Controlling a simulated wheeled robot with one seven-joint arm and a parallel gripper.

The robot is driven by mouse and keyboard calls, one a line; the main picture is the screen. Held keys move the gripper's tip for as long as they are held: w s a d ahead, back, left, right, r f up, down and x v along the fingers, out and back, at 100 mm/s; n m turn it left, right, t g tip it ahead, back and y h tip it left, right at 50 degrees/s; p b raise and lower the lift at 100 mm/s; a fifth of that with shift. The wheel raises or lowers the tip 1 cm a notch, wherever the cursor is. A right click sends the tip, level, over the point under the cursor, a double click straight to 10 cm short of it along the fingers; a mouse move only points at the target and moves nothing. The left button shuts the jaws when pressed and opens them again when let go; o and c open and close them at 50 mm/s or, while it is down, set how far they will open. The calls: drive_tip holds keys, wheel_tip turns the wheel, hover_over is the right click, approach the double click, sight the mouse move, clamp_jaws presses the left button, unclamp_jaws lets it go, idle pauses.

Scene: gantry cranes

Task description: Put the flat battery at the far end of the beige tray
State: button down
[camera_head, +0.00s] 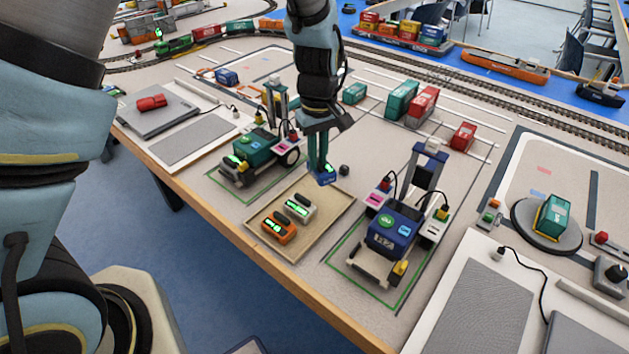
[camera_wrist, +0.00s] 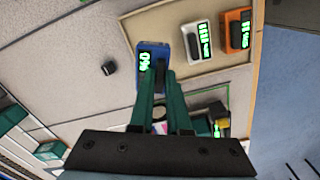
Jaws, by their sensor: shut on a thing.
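My gripper (camera_head: 323,165) is shut on a blue battery (camera_head: 327,177) at the far end of the beige tray (camera_head: 290,252). In the wrist view the blue battery (camera_wrist: 152,50) is between the green fingertips, and its green display seems to read 0%. I cannot tell whether it touches the tray floor or hangs just above it. A white battery (camera_head: 300,208) and an orange battery (camera_head: 278,228) lie in the near part of the tray. Both show several green bars in the wrist view, the white one (camera_wrist: 198,45) closer to my gripper than the orange one (camera_wrist: 237,30).
A green wheeled crane (camera_head: 250,150) stands left of the tray and a blue one (camera_head: 393,230) stands right of it, both close. A small dark knob-like thing (camera_head: 344,170) sits just beyond the tray. Containers (camera_head: 402,99) stand farther back. The table's wooden edge (camera_head: 240,238) is in front.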

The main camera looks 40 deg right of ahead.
sight(317, 178)
drive_tip(key=shift+f+p, duration=0.65)
drive_tip(key=shift+f, duration=2.4)
drive_tip(key=shift+f, duration=0.1)
drive_tip(key=c, duration=0.9)
unclamp_jaws()
wheel_tip(317, 178, up, 12)
drive_tip(key=b, duration=0.3)
